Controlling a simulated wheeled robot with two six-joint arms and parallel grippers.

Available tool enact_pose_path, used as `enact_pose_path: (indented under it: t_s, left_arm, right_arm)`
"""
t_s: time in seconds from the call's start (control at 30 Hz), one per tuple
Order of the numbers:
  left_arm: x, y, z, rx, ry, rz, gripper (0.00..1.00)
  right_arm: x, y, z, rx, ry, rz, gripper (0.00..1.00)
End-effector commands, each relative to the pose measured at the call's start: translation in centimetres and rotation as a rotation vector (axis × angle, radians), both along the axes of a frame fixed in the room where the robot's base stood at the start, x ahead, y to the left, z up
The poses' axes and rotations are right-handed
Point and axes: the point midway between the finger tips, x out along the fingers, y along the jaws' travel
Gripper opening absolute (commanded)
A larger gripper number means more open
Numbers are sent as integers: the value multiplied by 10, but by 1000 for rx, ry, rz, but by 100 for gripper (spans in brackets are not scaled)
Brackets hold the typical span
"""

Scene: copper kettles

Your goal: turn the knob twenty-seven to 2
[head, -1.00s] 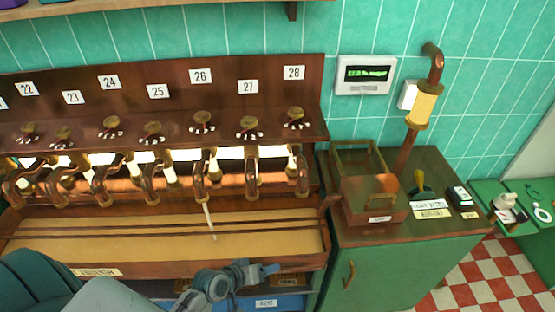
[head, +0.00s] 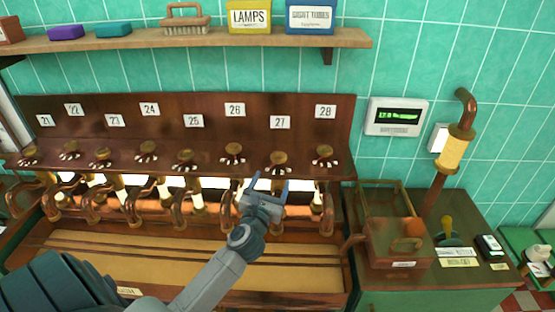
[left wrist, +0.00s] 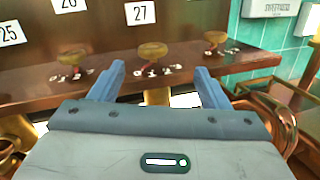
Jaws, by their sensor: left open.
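Knob twenty-seven (head: 278,158) is a brass knob on the wooden ledge under the label 27 (head: 280,122), with small white marks at its foot. In the left wrist view knob twenty-seven (left wrist: 153,52) stands upright just beyond the fingers, below its label 27 (left wrist: 140,12). My left gripper (head: 267,184) is open and empty, a little below and in front of the knob, apart from it. In the left wrist view the left gripper's fingers (left wrist: 160,85) point toward the knob. I cannot read which mark the knob points to. My right gripper is not in view.
Knob twenty-six (head: 233,150) and knob twenty-eight (head: 323,153) stand on either side. Copper pipes (head: 200,192) run below the ledge. A shelf (head: 200,40) with boxes is above.

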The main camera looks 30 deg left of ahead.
Motion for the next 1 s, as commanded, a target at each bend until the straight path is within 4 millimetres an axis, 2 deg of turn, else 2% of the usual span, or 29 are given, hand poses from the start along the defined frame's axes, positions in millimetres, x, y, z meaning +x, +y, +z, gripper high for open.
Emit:
enact_pose_path:
  t_s: [0.1, 0.27, 0.7, 0.83, 1.0]
  left_arm:
    - [3, 8, -3, -132, 14, 29, 70]
    - [11, 13, -4, -183, 21, 40, 70]
    - [82, 40, -2, -179, 21, 40, 70]
    - [97, 45, -4, -178, 21, 39, 70]
    - [105, 48, -5, -178, 22, 38, 70]
  right_arm:
    - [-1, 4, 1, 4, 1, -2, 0]
    - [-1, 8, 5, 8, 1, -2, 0]
    - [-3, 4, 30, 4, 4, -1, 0]
    - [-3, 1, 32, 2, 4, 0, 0]
    - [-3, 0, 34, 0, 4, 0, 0]
